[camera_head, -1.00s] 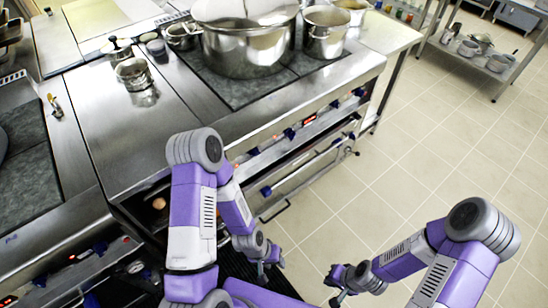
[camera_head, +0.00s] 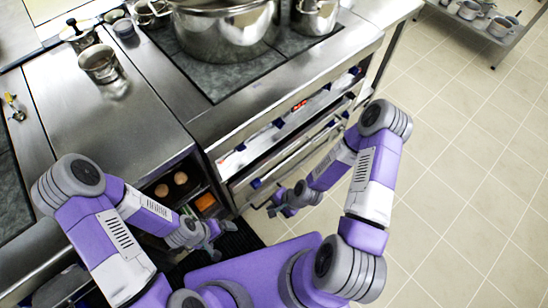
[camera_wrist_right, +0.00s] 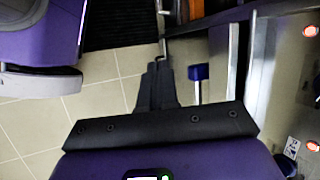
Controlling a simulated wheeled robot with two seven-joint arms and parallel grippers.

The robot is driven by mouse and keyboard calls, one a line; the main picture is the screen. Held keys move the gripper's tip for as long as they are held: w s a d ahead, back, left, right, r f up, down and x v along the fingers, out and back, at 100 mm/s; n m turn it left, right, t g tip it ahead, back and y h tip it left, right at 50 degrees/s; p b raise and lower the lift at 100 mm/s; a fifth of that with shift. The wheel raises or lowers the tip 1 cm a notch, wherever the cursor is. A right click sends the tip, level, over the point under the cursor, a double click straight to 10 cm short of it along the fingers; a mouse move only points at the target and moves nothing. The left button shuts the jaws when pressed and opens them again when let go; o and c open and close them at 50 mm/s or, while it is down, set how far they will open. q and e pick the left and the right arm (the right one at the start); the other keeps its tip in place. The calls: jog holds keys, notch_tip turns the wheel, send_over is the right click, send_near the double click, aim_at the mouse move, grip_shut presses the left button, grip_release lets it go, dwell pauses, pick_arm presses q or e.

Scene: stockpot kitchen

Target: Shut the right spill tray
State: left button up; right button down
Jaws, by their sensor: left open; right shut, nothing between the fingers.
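The steel front of the right stove shows long pulled-out tray-like fronts, and I take the one (camera_head: 300,150) nearest my right gripper as the right spill tray. How far out it stands is hard to tell. My right gripper (camera_head: 276,209) is shut and empty, low beside the stove front. In the right wrist view its fingers (camera_wrist_right: 160,72) are together, close to a thin metal bar, with a metal edge (camera_wrist_right: 258,65) to their right. Whether they touch the bar is unclear. My left gripper (camera_head: 213,248) is open and empty, in front of the open cabinet.
The open cabinet (camera_head: 172,192) holds round brown items and an orange one. A large pot (camera_head: 225,35) and a smaller pot (camera_head: 315,14) stand on the stove, and a steel pot (camera_head: 100,63) on the counter. The tiled floor (camera_head: 455,200) at right is clear.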

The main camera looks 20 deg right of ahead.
jog(key=w+d+m+t+p, duration=0.1)
jog(key=w+d+m+t, duration=0.4)
jog(key=m, duration=0.7)
jog(key=m+t+h, duration=0.1)
jog(key=m+h, duration=0.1)
jog(key=m, duration=0.5)
send_near(275, 159)
pick_arm(q)
jog(key=shift+f+b, duration=0.6)
jog(key=shift+b, duration=0.6)
pick_arm(e)
jog(key=shift+m, duration=0.3)
jog(key=shift+x, duration=2.85)
jog(key=shift+w+a, duration=0.1)
